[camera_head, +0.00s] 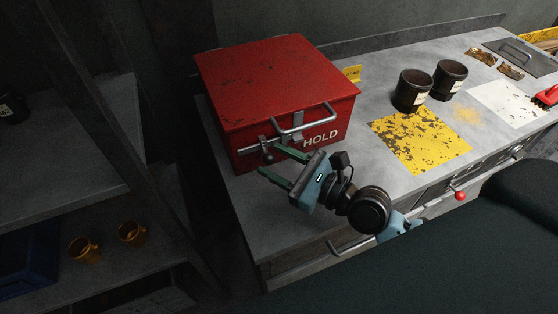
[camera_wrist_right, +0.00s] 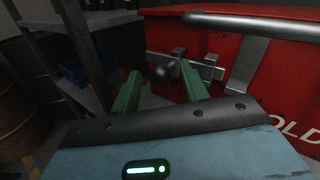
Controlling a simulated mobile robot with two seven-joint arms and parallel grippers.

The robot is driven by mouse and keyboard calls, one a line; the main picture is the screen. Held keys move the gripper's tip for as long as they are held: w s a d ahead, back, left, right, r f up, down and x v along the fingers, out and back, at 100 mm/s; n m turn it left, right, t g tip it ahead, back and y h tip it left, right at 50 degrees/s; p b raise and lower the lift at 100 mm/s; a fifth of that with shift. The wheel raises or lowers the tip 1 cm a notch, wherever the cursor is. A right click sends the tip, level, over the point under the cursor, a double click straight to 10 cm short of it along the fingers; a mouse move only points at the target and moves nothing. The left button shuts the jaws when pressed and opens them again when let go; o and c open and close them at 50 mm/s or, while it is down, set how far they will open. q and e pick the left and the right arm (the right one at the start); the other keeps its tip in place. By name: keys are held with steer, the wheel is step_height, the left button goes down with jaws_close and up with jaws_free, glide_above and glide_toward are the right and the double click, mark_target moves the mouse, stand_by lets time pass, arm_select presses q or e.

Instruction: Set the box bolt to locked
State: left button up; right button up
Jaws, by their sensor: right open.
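The red box (camera_head: 275,85) marked HOLD sits closed on the left end of the grey workbench, with a metal bar handle (camera_head: 305,122) on its front. My left gripper is not in view.
Two dark cups (camera_head: 412,90) stand on the workbench (camera_head: 375,60) to the right of the box, by a worn yellow patch (camera_head: 425,142). A shelf with two yellow mugs (camera_head: 132,233) stands at the left. A drawer rail runs along the bench front.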

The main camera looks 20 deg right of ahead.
steer(key=shift+c, duration=0.5)
jaws_close()
steer(key=shift+d+f, duration=0.1)
steer(key=shift+d, duration=1.6)
steer(key=shift+w+d, duration=0.1)
steer(key=shift+d, duration=0.05)
steer(key=shift+o, duration=0.5)
jaws_free()
steer(key=shift+d, duration=0.15)
steer(key=shift+b, duration=0.3)
